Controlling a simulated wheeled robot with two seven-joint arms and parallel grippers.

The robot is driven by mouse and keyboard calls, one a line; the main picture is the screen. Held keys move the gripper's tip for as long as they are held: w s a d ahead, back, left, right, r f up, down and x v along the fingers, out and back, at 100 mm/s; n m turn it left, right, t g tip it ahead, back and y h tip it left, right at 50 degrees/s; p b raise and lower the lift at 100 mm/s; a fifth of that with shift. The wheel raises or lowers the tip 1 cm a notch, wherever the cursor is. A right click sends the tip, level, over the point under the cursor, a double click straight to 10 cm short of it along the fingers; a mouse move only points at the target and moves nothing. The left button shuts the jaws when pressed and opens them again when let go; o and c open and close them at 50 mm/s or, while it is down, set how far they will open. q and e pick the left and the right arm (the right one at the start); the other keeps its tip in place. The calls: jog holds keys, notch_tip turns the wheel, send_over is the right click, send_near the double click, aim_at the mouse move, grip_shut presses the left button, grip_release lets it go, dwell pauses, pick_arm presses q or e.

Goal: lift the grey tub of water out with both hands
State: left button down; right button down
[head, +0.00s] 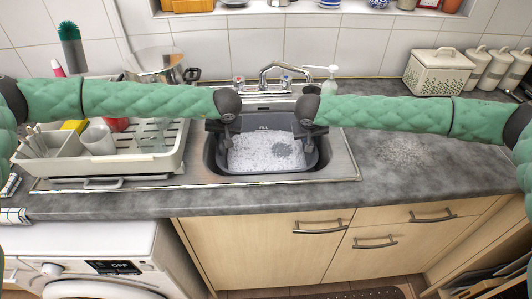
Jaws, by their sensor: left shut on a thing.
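The grey tub (268,168) sits in the sink in the middle of the head view, filled with white suds around a greyer patch. My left gripper (228,124) is at the tub's left rim and is shut on the tub. My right gripper (305,124) is at the tub's right rim; its fingers are too small and dark to show whether they are shut or touching. The tub looks level.
The tap (285,71) stands close behind the tub, with a soap dispenser (329,86) to its right. A white dish rack (160,160) with dishes is left of the sink. The worktop (420,165) on the right is clear up to the canisters.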

pick_arm(q)
jog(key=shift+w+r, duration=0.15)
pick_arm(e)
jog(key=shift+w+r, duration=0.15)
jog(key=shift+r, duration=0.1)
pick_arm(q)
jog(key=shift+r+p, duration=0.2)
jog(key=shift+p, duration=0.15)
pick_arm(e)
jog(key=shift+r, duration=0.1)
